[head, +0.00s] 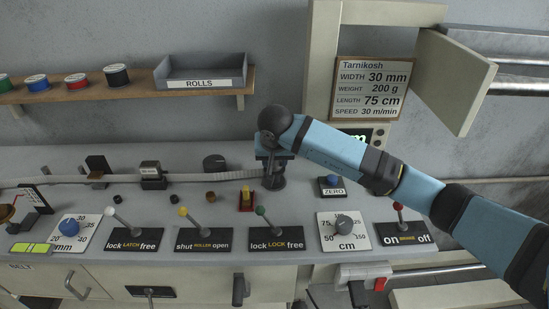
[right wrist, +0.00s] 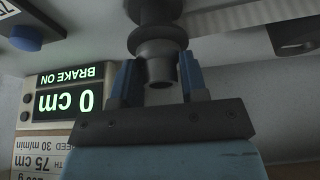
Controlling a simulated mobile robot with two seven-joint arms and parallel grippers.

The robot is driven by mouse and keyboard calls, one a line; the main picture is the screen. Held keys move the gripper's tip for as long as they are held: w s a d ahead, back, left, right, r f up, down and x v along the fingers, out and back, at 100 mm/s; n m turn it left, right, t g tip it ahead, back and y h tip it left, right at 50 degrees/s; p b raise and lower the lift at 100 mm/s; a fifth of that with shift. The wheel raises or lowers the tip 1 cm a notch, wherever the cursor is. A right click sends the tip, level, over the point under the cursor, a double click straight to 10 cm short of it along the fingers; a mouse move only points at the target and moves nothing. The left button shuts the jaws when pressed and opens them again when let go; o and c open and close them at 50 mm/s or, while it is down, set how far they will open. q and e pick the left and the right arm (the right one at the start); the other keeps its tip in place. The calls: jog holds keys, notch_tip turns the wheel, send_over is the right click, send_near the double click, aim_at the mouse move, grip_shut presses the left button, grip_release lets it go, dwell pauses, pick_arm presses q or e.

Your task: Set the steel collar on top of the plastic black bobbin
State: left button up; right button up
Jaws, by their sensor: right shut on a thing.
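My right gripper (head: 274,158) reaches in from the right over the console and points down. In the right wrist view, which is upside down, its two blue fingers (right wrist: 159,83) are shut on the grey steel collar (right wrist: 160,70), a short hollow hub with a flared flange. The black bobbin (right wrist: 154,12), dark and flanged, stands right beneath the collar and in line with it. They look touching or nearly so; I cannot tell which. In the head view the bobbin (head: 273,183) stands upright on the console, its top hidden by the gripper. My left gripper is not in view.
A pale strip (head: 215,177) runs along the console to the bobbin from the left. A red-and-yellow block (head: 246,201) stands close by on the left. Levers (head: 264,221) line the front, and a display (right wrist: 68,102) reads 0 cm, BRAKE ON. The shelf holds several rolls (head: 117,76).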

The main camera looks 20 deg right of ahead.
jog(key=shift+r, duration=0.1)
jog(key=shift+f+b, duration=0.35)
jog(key=o, duration=0.9)
jog(key=shift+c, duration=0.2)
jog(key=shift+o, duration=0.6)
jog(key=shift+r, duration=0.15)
